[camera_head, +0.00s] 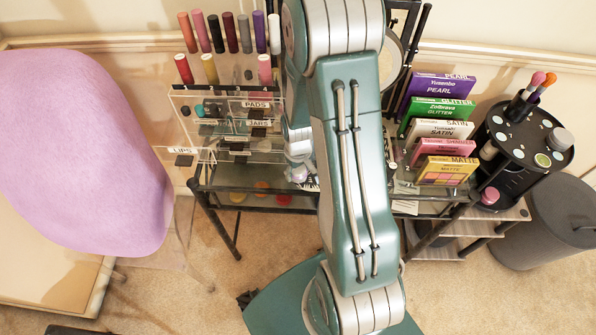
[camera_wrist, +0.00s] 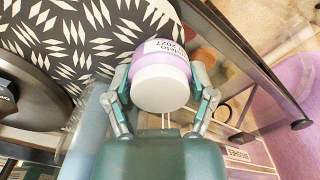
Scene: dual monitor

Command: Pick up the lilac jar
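The lilac jar (camera_wrist: 160,64) shows in the wrist view with a round white end toward the camera and a white label with dark print. My gripper (camera_wrist: 158,75) has one finger on each side of the jar, and both fingers appear to lie against it. Whether the jar rests on something or is lifted clear cannot be told. In the head view my own arm covers most of the gripper and the jar.
A black-and-white patterned surface (camera_wrist: 75,35) lies beyond the jar. In the head view, a clear organiser (camera_head: 235,120) stands left of my arm, several palettes (camera_head: 440,125) and a black holder (camera_head: 520,150) right. A lilac chair (camera_head: 85,150) is far left, a grey bin (camera_head: 550,220) far right.

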